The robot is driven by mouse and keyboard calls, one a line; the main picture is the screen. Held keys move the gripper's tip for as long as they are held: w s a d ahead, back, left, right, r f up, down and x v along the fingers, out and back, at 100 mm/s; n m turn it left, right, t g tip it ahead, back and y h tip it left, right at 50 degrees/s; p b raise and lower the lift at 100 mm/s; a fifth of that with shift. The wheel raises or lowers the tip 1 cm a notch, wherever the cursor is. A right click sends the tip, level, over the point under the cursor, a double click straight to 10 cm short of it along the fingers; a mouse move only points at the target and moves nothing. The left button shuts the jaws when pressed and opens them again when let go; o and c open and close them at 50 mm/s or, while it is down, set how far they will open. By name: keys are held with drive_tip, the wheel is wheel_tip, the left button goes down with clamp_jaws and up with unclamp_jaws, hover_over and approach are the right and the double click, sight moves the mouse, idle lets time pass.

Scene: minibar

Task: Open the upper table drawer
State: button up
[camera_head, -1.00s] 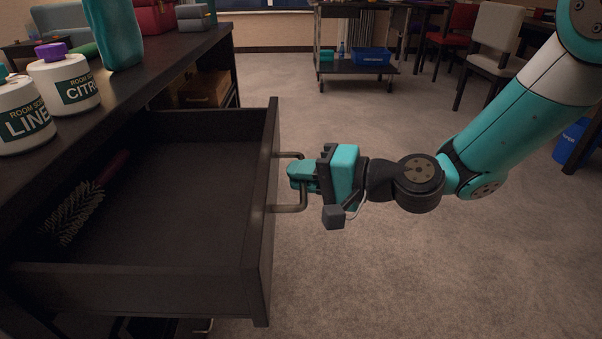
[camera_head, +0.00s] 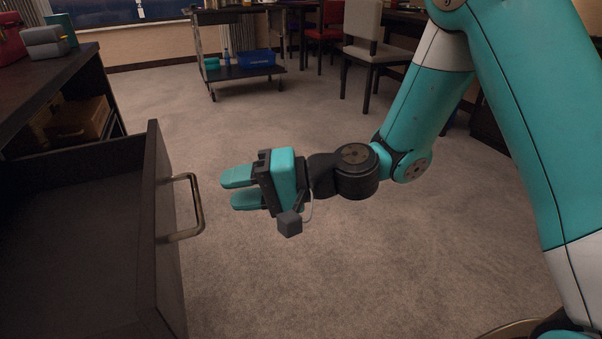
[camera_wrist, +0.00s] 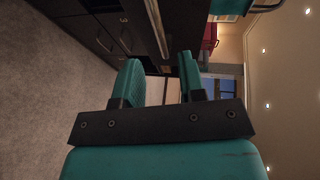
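The upper table drawer (camera_head: 80,250) is dark and stands pulled out from the table (camera_head: 85,85) at the left of the head view. Its front panel (camera_head: 165,250) carries a metal bar handle (camera_head: 199,205). My gripper (camera_head: 232,190) is to the right of the handle, apart from it, with its two teal fingers spread and nothing between them. In the wrist view the fingers (camera_wrist: 160,80) also show apart, with the drawer's dark front and handle (camera_wrist: 157,28) beyond them. The part of the drawer nearest the left edge is cut off.
Grey and red boxes (camera_head: 45,42) sit on the table top. A wooden box (camera_head: 85,118) is on the shelf below. A cart (camera_head: 235,73) with a blue bin and chairs (camera_head: 361,40) stand at the back. The carpet around my gripper is clear.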

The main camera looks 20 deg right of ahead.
drive_tip(key=p+v, duration=0.1)
drive_tip(key=v, duration=0.9)
drive_tip(key=shift+s+r, duration=0.1)
drive_tip(key=shift+s, duration=0.05)
drive_tip(key=s+a+r+n+g+h, duration=0.1)
drive_tip(key=s+a+n+g+h, duration=0.1)
drive_tip(key=s+n+g+h, duration=0.45)
drive_tip(key=s+d+r+n+t+h, duration=0.3)
drive_tip(key=s+d+h, duration=0.25)
drive_tip(key=s, duration=0.35)
wheel_tip(320, 180, up, 37)
drive_tip(key=p, duration=3.6)
drive_tip(key=shift+y+p, duration=0.3)
drive_tip(key=shift+p, duration=0.1)
drive_tip(key=shift+d+f+m, duration=0.1)
drive_tip(key=shift+f+m, duration=0.1)
drive_tip(key=shift+m, duration=0.05)
